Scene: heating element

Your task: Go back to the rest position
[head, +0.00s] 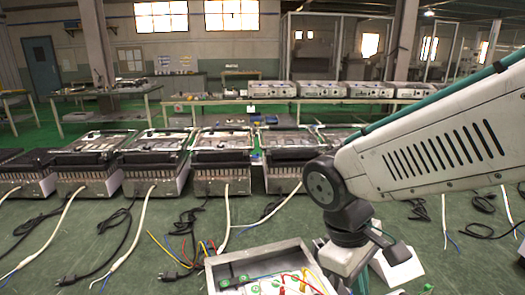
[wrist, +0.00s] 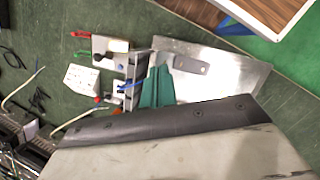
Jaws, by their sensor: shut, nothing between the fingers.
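My arm reaches in from the right of the head view and bends down at a dark joint. In the head view its end goes low, near the bottom edge, and the fingers cannot be made out there. In the wrist view my gripper (wrist: 156,86) shows as two teal fingers close together, shut and empty. They are beside a metal plate (wrist: 235,73) and pale blocks (wrist: 83,78) with red, green and blue plugs. A pale housing with a dark edge fills the bottom of the wrist view and hides what lies below.
In the head view, a grey open box (head: 225,263) with coloured plugs and wires sits at the bottom. Several heater units (head: 221,172) stand in a row behind, with white and black cables lying on the green surface in front. A long bench (head: 290,101) with more units stands farther back.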

